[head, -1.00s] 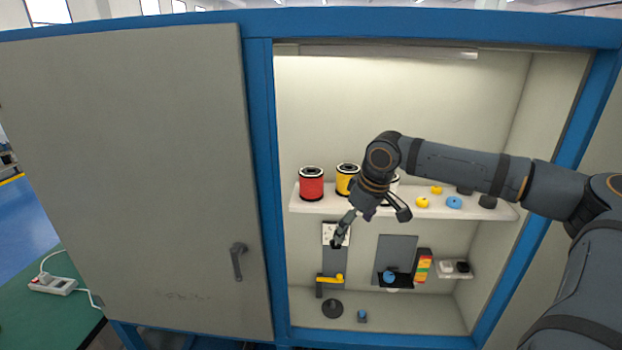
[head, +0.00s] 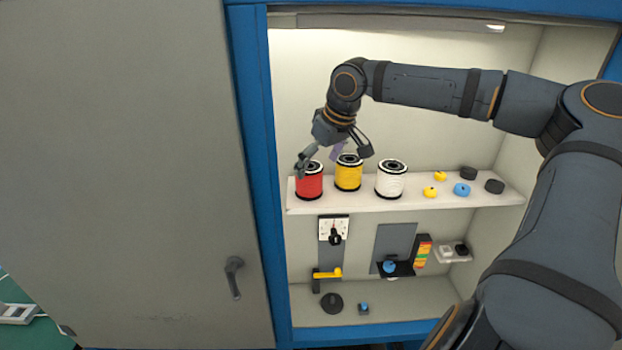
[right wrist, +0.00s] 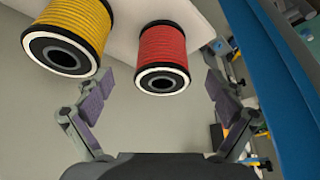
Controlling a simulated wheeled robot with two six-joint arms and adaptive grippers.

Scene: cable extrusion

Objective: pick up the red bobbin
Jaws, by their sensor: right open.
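The red bobbin (head: 309,184) stands upright at the left end of the shelf, with black rims. My right gripper (head: 335,160) is open and empty, just above the red and yellow bobbins in the head view. One finger is in front of the red bobbin's top edge. In the right wrist view the red bobbin (right wrist: 162,58) shows ahead, between the spread fingers of the right gripper (right wrist: 158,103) and beyond their tips. My left gripper is not in view.
A yellow bobbin (head: 348,175) stands close beside the red one, and a white bobbin (head: 390,181) stands farther right on the white shelf (head: 410,202). Small yellow, blue and black pieces lie at the shelf's right. The blue cabinet frame (head: 252,120) is close on the left.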

